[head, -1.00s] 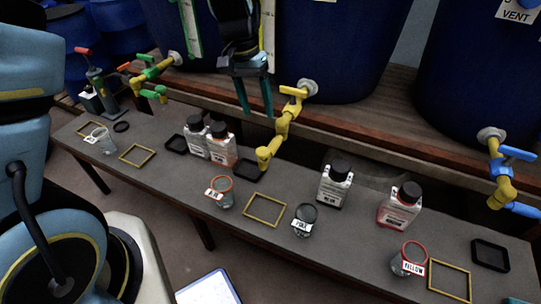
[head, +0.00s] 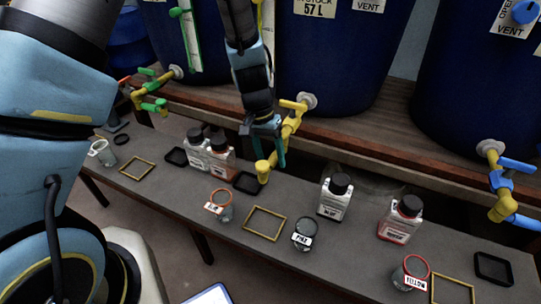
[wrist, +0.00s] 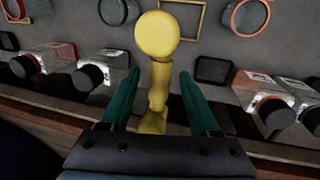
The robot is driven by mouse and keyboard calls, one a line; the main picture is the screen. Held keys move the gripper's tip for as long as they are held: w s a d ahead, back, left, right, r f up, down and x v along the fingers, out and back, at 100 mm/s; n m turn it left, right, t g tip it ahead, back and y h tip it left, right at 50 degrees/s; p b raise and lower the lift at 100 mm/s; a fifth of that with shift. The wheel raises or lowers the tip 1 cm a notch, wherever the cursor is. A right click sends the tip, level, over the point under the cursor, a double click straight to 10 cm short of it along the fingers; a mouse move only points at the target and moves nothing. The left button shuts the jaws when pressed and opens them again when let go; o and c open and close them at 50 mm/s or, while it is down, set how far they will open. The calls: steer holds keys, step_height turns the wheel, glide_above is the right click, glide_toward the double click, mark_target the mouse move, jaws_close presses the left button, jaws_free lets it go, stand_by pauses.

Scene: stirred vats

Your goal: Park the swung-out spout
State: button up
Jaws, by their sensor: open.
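The yellow spout (head: 263,172) of the middle vat's tap sticks out and down over the bench, its round yellow end clear of the vat. It fills the middle of the wrist view (wrist: 158,38). My gripper (head: 266,158) is open at this spout, pointing down. In the wrist view my two teal fingers (wrist: 158,78) lie on either side of the yellow pipe, with a gap on each side. The tap's yellow handle (head: 292,104) shows near the vat wall. In the head view my gripper partly hides the pipe.
Bottles (head: 221,158) and a black tray (head: 248,182) stand near the spout on the grey bench (head: 180,200). Labelled cups (head: 304,236) and yellow frames (head: 265,224) are along its front. A green tap (head: 153,106) is left, a blue-handled tap (head: 505,185) right.

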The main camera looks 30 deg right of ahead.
jaws_close()
stand_by(0.5)
stand_by(0.9)
